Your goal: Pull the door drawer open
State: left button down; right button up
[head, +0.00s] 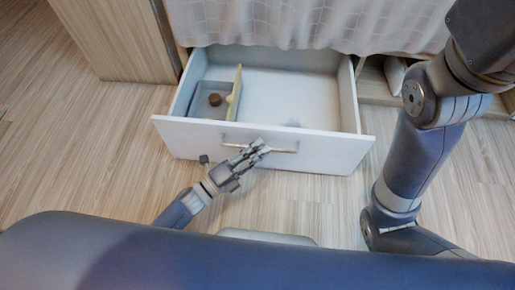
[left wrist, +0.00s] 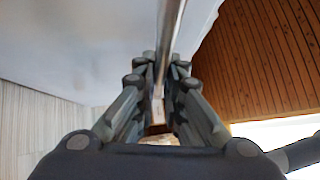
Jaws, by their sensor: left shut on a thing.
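The white drawer (head: 263,147) under the bed stands pulled out, and its inside shows from above in the head view. A thin metal bar handle (head: 284,150) runs across its front. My left gripper (head: 262,146) is at the handle, shut on it. In the left wrist view the handle (left wrist: 171,40) runs between the fingers of my left gripper (left wrist: 160,75). My right arm comes down the right side of the head view, and its gripper is not in view.
A light cloth (head: 300,22) hangs above the drawer. A wooden cabinet (head: 112,38) stands at the left. Bare wood floor (head: 70,150) lies left of the drawer.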

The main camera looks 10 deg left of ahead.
pick_arm(q)
jog(key=c, duration=1.7)
grip_release()
jog(key=v, duration=1.2)
